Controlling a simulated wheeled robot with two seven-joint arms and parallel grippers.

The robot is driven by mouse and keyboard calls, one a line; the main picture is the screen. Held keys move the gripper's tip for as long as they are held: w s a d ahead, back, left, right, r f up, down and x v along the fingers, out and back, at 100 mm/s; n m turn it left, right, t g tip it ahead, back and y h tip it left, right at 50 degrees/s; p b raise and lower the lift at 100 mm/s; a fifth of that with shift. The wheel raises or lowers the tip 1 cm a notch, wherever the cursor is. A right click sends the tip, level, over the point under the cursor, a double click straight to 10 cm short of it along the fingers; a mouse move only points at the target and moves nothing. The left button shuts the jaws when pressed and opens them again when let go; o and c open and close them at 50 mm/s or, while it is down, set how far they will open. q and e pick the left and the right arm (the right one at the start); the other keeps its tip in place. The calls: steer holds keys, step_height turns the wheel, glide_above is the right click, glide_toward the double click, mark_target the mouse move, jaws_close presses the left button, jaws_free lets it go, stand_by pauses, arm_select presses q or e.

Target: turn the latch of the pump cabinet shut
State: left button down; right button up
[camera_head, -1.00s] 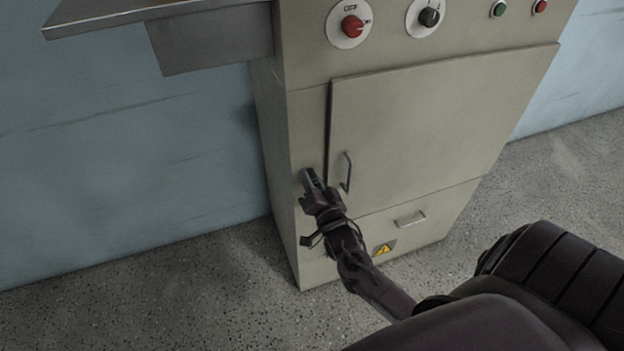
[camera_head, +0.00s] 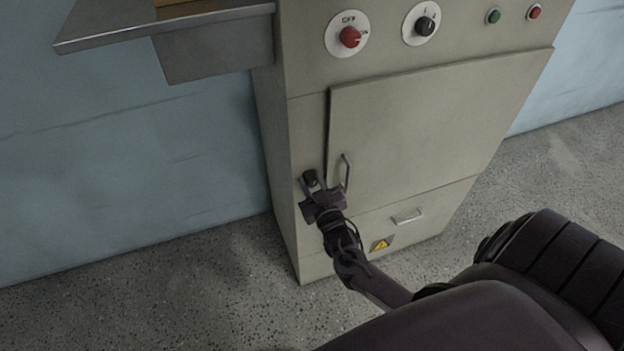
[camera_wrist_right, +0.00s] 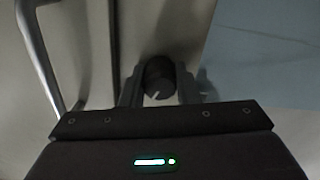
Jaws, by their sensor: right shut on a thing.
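The grey-beige pump cabinet (camera_head: 400,130) has a door with a vertical bar handle (camera_head: 346,173). The latch is a dark round knob (camera_head: 310,176) on the front strip left of the door. My right gripper (camera_head: 315,183) is at the knob, its fingers on either side. In the right wrist view the knob (camera_wrist_right: 158,76), with a short white mark pointing down towards the gripper body, sits between the fingers of my right gripper (camera_wrist_right: 159,88). The right gripper is shut on it. My left gripper is not in view.
A red switch (camera_head: 350,37), a black switch (camera_head: 425,26) and two small buttons are on the panel above the door. A smaller handle (camera_head: 408,217) is below it. A metal shelf (camera_head: 165,31) juts out at upper left. The floor left of the cabinet is clear.

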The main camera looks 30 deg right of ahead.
steer(key=n+p, duration=0.1)
steer(key=n, duration=0.4)
stand_by(0.6)
steer(key=o, duration=1)
steer(key=shift+c, duration=0.2)
steer(key=shift+s, duration=0.1)
steer(key=v, duration=0.7)
steer(key=shift+s, duration=0.35)
